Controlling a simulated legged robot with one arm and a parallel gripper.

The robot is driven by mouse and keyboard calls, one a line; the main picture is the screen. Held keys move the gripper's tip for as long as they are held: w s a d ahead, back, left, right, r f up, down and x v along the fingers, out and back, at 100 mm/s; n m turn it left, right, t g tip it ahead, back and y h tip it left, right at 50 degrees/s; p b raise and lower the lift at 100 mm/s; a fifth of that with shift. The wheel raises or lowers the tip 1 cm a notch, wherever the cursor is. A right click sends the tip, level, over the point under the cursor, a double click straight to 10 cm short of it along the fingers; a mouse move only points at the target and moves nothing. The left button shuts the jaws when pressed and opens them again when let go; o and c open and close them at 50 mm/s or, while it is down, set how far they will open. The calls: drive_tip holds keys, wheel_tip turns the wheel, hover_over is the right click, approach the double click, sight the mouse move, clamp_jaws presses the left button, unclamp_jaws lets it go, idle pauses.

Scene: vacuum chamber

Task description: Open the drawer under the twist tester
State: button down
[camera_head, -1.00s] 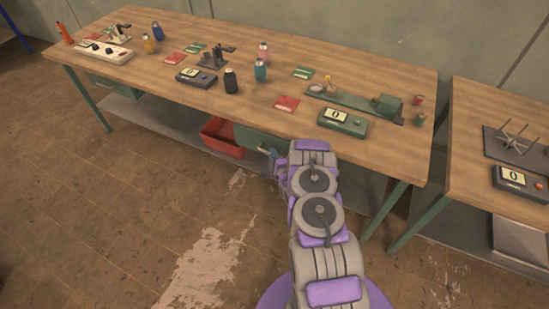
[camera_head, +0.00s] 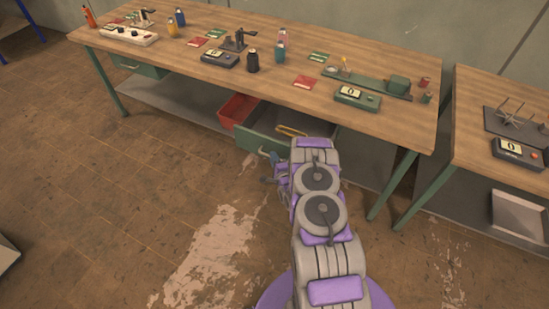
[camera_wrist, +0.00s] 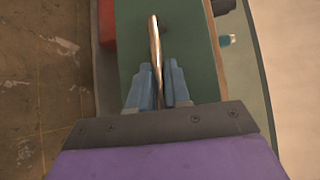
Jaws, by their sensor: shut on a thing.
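The twist tester (camera_head: 367,84), a long green device, stands on the right part of the wooden bench, with a green readout box (camera_head: 357,98) in front of it. Below the bench top, the green drawer (camera_head: 250,142) is pulled partly out, its inside visible with a yellow item (camera_head: 291,131) in it. My gripper (camera_head: 275,162) is at the drawer's front, partly hidden by my arm. In the wrist view my gripper (camera_wrist: 164,88) has its blue fingers shut on the metal bar handle (camera_wrist: 154,42) in front of the green drawer face (camera_wrist: 190,45).
A red bin (camera_head: 237,108) stands on the lower shelf, left of the drawer. Another green drawer (camera_head: 138,65) sits shut at the bench's left. A second table (camera_head: 480,155) is at the right. The floor in front of the bench is clear at left.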

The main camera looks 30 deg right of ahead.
drive_tip(key=shift+w+d+f, duration=0.1)
drive_tip(key=shift+f, duration=0.05)
drive_tip(key=c, duration=1.2)
unclamp_jaws()
drive_tip(key=shift+a, duration=0.3)
drive_tip(key=shift+o, duration=0.2)
drive_tip(key=shift+d, duration=0.15)
drive_tip(key=s+a+r+p, duration=0.1)
drive_tip(key=s+p, duration=0.1)
drive_tip(key=s, duration=0.6)
drive_tip(key=s+a+r+p, duration=0.1)
drive_tip(key=s, duration=0.8)
drive_tip(key=shift+r+p, duration=0.3)
drive_tip(key=shift+p, duration=0.1)
